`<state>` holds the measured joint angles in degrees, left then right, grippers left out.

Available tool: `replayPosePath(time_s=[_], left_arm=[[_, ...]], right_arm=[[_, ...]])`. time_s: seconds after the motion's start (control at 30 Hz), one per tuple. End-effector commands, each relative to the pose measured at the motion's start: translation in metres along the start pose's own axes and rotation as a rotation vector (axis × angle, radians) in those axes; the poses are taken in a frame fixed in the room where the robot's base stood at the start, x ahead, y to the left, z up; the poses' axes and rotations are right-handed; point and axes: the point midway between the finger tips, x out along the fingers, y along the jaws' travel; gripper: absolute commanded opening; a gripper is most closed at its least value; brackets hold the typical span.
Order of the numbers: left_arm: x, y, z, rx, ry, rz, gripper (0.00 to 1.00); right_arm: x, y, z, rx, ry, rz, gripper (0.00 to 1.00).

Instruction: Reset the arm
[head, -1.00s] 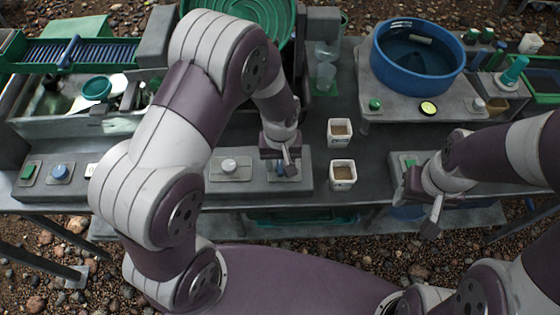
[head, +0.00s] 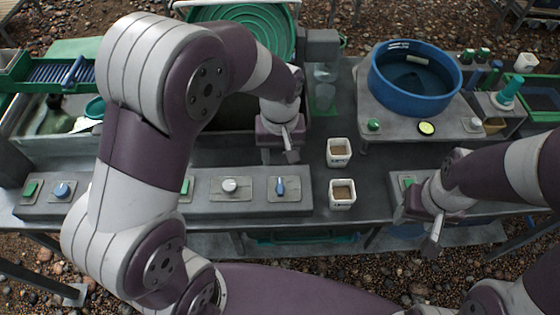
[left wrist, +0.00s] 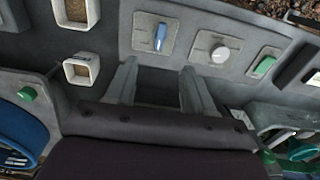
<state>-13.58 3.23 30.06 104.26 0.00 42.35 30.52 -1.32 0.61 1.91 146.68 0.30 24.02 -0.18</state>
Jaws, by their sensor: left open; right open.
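My left gripper (head: 284,148) is open and empty. In the head view it hangs above the table, just behind the control panel (head: 255,201). In the left wrist view its two fingers (left wrist: 160,88) stand apart with nothing between them. The panel's blue switch (head: 280,187) lies clear of the fingers and also shows in the left wrist view (left wrist: 160,37). A white knob (head: 229,185) sits beside it. My right gripper (head: 434,236) is open at the front right, by another panel; nothing shows in it.
Two white cups of brown material (head: 339,150) (head: 342,193) stand right of my left gripper. A blue tub (head: 413,92) sits on a raised stand (head: 388,126) at the back right. A green ribbed pan (head: 240,30) is at the back. My left arm covers part of the left side.

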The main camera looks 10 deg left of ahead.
Motion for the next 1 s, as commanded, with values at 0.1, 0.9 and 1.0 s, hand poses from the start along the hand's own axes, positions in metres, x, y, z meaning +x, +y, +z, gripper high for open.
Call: replayPosePath(time_s=[0.1,0.9,1.0], left_arm=[[-0.001,0.000,0.000,0.000,0.000,0.000,0.53],[-0.047,-0.085,0.066,0.368,0.101,0.020,0.53],[-0.058,-0.094,0.064,0.324,0.119,0.021,0.53]], right_arm=[[0.000,0.000,0.000,0.000,0.000,0.000,0.55],[-0.045,0.000,-0.005,0.000,0.000,0.000,0.55],[-0.051,0.000,-0.006,0.000,0.000,0.000,0.55]])
